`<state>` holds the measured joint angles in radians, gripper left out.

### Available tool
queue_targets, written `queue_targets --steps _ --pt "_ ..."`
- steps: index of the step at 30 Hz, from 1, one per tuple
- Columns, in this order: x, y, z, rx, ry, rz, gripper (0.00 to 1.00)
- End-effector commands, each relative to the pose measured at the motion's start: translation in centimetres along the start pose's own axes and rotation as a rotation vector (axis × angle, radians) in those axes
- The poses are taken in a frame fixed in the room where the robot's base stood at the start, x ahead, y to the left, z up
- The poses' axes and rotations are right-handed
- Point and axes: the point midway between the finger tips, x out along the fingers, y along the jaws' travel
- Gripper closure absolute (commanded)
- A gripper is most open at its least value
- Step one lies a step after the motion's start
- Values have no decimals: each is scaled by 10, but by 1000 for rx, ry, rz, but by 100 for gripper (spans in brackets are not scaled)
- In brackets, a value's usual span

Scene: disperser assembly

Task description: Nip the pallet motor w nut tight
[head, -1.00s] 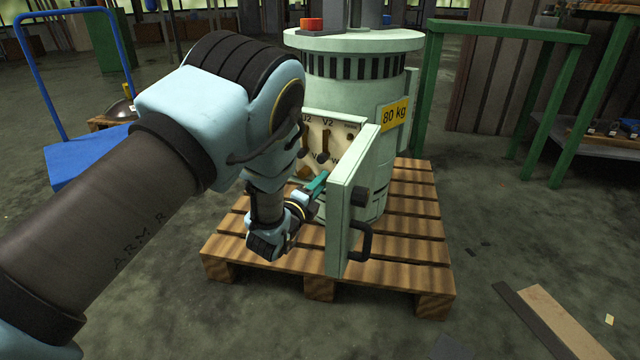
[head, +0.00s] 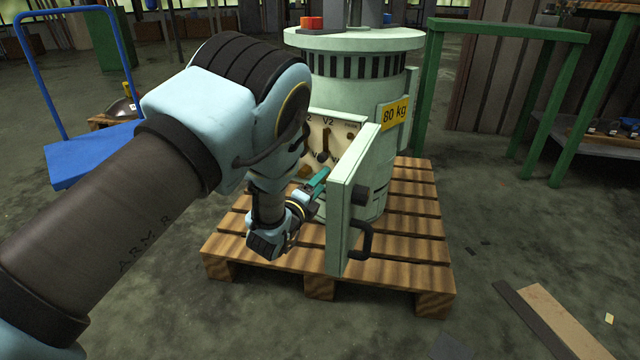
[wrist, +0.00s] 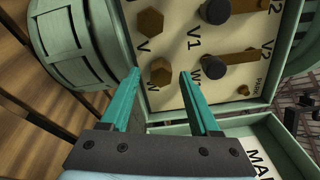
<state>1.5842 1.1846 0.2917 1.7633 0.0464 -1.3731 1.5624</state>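The pallet motor (head: 355,95), a pale green cylinder with an "80 kg" label, stands on a wooden pallet. Its open terminal box shows a cream terminal board (head: 335,135). In the wrist view, the brass hex w nut (wrist: 161,73) sits on the board by a letter that looks like W. My gripper (wrist: 160,74) is open, its teal fingers spread left and right of the w nut with clear gaps. Whether the tips reach past the nut's face, I cannot tell. In the head view my gripper (head: 318,184) points into the box; the nut is hidden there.
A second brass nut (wrist: 150,22) sits above, marked V. Dark posts with brass links (wrist: 212,73) stand to the right. The open box door (head: 350,200) stands close right of my gripper. The pallet (head: 410,230) lies underneath; a green frame (head: 510,32) is at right.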

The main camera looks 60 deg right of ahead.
Motion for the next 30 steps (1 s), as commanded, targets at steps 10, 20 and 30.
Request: queue_targets --steps 10,20,30 --pt "-10 -1 0 -1 0 1 38" --pt "-72 -2 1 0 0 3 38" --pt "-107 0 0 0 0 1 38"
